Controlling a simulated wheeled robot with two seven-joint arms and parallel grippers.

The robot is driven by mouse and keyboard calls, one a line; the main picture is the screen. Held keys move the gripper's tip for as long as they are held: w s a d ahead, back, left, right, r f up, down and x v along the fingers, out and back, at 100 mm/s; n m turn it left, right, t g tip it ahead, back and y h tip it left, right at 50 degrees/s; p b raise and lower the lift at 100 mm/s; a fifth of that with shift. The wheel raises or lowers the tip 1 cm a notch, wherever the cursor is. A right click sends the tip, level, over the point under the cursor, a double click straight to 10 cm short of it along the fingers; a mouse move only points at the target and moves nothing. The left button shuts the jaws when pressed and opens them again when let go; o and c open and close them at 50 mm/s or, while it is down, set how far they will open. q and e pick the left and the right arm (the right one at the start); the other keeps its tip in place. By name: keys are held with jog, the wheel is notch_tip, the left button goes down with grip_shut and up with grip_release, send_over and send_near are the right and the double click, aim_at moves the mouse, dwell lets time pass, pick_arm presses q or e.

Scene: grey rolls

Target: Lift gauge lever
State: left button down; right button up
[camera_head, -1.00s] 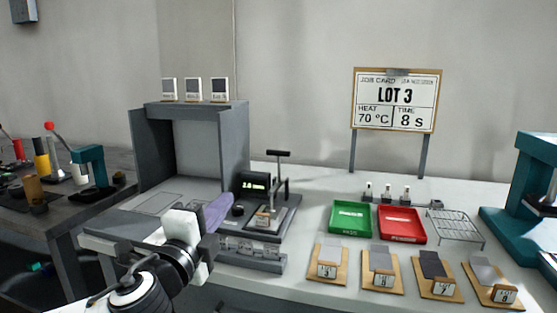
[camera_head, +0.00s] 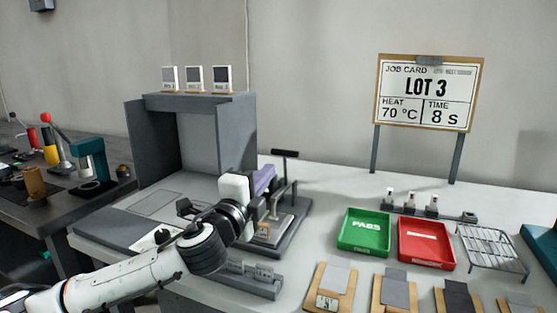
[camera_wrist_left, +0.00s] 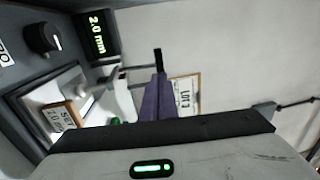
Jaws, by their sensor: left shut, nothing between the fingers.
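The gauge (camera_head: 288,240) stands on the white bench with a grey base and a post. Its lever has a black crossbar handle (camera_head: 285,153) at the top; the handle also shows in the left wrist view (camera_wrist_left: 157,60). The gauge display (camera_wrist_left: 97,35) reads 2.0 mm in the wrist view; my gripper hides it in the head view. My left gripper (camera_head: 268,185) is shut and empty, its purple fingers (camera_wrist_left: 157,95) close to the lever post, below the crossbar. I cannot tell whether they touch. A small "SET" tag (camera_wrist_left: 62,115) sits on the gauge. My right gripper is out of view.
A grey hooded stand (camera_head: 150,150) rises left of the gauge. A green tray (camera_head: 345,246), a red tray (camera_head: 404,261) and a wire rack (camera_head: 492,247) lie to the right. Several sample boards line the front edge. The job card (camera_head: 427,92) reads LOT 3, 70 °C, 8 s.

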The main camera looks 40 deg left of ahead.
aim_at(283, 154)
pick_arm(q)
jog(key=x, duration=0.6)
jog(key=shift+w+a+r, duration=0.1)
jog(key=shift+w+a, duration=0.05)
jog(key=shift+w, duration=0.55)
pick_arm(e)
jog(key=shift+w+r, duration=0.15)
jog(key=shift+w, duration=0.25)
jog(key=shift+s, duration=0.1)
